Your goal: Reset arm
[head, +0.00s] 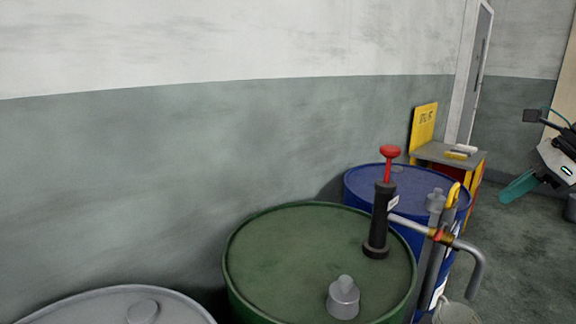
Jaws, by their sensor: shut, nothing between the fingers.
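My gripper (506,196) is at the right edge of the head view, with teal fingers pointing down and to the left. It is shut and holds nothing. It hangs in the air, apart from the drums. Part of my arm is cut off by the picture edge. A black hand pump with a red knob (390,152) stands upright on the green drum (285,250). Its metal spout (470,248) reaches right and bends down over the drum's side. A grey cap (343,298) sits on the green drum's top.
A blue drum (365,180) stands behind the green one, and a grey drum (80,308) is at the lower left. A small yellow-and-red cabinet (424,154) stands past the blue drum. A wall runs behind the drums. Floor (520,260) shows free at the lower right.

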